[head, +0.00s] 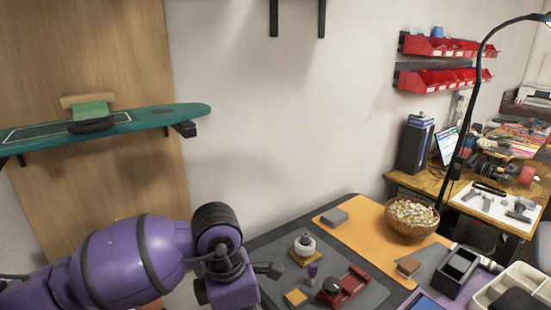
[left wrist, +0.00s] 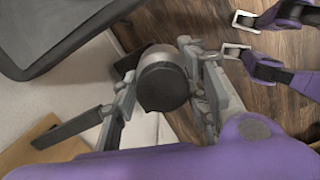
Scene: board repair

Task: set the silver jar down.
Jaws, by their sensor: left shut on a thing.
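In the left wrist view the silver jar (left wrist: 157,54) is a short cylinder with a grey side and a dark round end facing the camera. My left gripper (left wrist: 162,90) is shut on it, with a finger on either side. The floor and a dark table edge show beyond the jar, so it is held clear of the surface. In the head view my left gripper (head: 268,269) is at the near left edge of the table. The jar cannot be made out there, as my wrist hides that area. My right gripper is not seen.
The grey mat (head: 262,250) carries a white round item (head: 305,246), a red holder (head: 349,288) and a yellow square (head: 296,297). A basket (head: 412,228) stands on the orange mat (head: 365,239). A green shelf board (head: 170,115) juts from the wall above my left arm.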

